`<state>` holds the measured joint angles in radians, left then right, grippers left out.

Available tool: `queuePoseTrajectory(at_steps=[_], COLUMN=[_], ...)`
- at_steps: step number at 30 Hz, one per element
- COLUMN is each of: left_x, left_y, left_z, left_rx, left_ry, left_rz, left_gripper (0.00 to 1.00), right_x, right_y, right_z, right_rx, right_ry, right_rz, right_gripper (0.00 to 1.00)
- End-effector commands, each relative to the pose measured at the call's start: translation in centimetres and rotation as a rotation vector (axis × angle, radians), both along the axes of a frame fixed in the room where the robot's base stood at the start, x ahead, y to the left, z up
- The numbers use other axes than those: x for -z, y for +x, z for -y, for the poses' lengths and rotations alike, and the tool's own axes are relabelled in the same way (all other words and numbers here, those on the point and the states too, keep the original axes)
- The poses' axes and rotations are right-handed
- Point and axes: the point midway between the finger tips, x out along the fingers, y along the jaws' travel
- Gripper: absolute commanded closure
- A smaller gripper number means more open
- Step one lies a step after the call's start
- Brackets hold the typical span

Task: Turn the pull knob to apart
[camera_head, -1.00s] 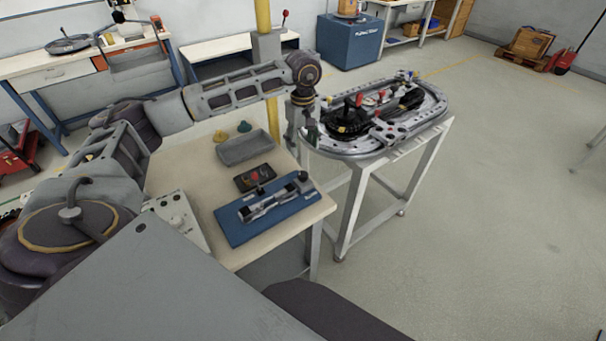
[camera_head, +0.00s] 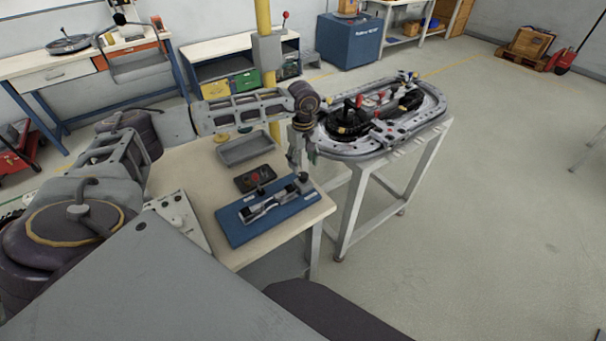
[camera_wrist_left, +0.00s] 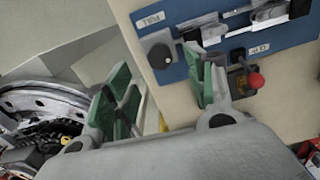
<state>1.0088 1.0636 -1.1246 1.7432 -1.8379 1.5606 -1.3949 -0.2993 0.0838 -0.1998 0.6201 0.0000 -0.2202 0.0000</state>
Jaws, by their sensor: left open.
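A blue fixture board (camera_head: 236,232) lies on the bench with a metal slide mechanism (camera_head: 268,206) along it. A dark round knob (camera_head: 303,177) sits at its right end. In the left wrist view this knob (camera_wrist_left: 160,57) is black, on a light base beside a label. My left gripper (camera_head: 302,160) hangs just above and behind the knob, pointing down. In the left wrist view its green-padded fingers (camera_wrist_left: 163,92) are spread and empty, apart from the knob, which appears beyond the gap between them. My right gripper is not in view.
A dark box with a red knob (camera_wrist_left: 255,80) sits beside the board. A grey tray (camera_head: 246,150) and a light control panel (camera_head: 180,217) share the bench. A metal stand with an oval ring track (camera_head: 360,150) stands to the right. Floor further right is clear.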

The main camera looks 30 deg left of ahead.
Motion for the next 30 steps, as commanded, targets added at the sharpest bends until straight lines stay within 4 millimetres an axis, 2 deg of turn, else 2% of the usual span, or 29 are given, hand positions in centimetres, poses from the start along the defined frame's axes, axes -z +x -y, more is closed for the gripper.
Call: queuePoseTrajectory(at_steps=[9, 15, 29, 30], left_x=[4.2, 6.0, 6.8, 6.8], left_y=[-0.1, 0.0, 0.0, 0.0], left_z=[0.0, 0.0, 0.0, 0.0], left_rx=[-0.001, 0.0, 0.0, 0.0], left_ry=[0.001, 0.0, 0.0, 0.0], left_rz=[-0.002, -0.001, 0.0, 0.0], left_gripper=[0.45, 0.45, 0.45, 0.5], right_x=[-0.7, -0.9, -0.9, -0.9], right_y=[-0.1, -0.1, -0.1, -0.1], right_z=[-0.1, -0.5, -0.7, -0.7], right_rx=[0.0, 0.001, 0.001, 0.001], right_ry=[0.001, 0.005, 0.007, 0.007], right_rz=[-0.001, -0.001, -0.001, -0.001], right_gripper=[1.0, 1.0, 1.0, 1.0])
